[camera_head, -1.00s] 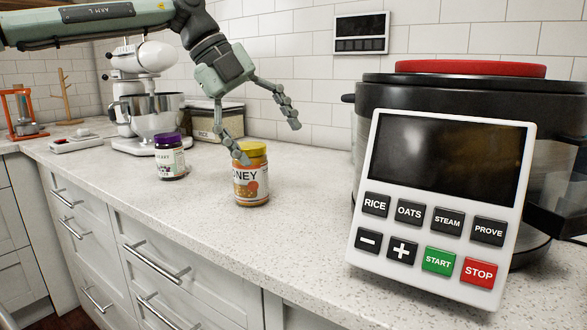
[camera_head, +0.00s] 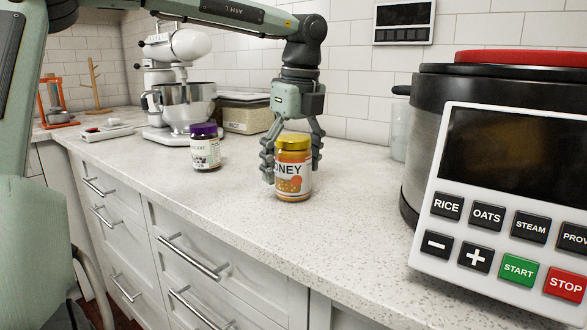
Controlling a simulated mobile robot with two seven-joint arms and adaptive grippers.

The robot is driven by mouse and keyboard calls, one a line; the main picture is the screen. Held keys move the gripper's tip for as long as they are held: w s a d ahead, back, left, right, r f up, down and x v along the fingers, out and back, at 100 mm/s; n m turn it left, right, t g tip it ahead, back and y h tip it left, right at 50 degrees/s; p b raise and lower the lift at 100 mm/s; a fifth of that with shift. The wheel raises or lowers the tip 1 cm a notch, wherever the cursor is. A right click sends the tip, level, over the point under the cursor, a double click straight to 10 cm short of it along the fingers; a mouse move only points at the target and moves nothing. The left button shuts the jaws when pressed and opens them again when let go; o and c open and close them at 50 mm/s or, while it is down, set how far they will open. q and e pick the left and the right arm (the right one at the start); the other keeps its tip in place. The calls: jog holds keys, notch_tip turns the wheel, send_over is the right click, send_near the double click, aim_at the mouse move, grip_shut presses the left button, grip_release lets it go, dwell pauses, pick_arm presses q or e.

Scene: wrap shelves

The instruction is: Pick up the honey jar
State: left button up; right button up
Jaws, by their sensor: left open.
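The honey jar (camera_head: 293,180) stands upright on the speckled counter, with a yellow lid and a white label reading part of "HONEY". My left gripper (camera_head: 291,165) points down over it, with one finger at the jar's left side and the other at its right, slightly behind. The fingers are open around the jar; I cannot tell whether either touches it. The jar hides part of the fingers. My right gripper does not show.
A purple-lidded berry jar (camera_head: 205,148) stands left of the honey. A stand mixer (camera_head: 178,95) and a rice container (camera_head: 248,115) are behind. A large cooker (camera_head: 425,130) with a button panel fills the right. The counter front (camera_head: 270,225) is clear.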

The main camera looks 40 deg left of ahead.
pick_arm(q)
notch_tip(320, 180, down, 3)
jog(key=shift+w+a+r, duration=0.1)
jog(key=shift+a+r, duration=0.05)
jog(key=shift+c, duration=0.3)
jog(key=c, duration=1.7)
jog(key=shift+c, duration=0.2)
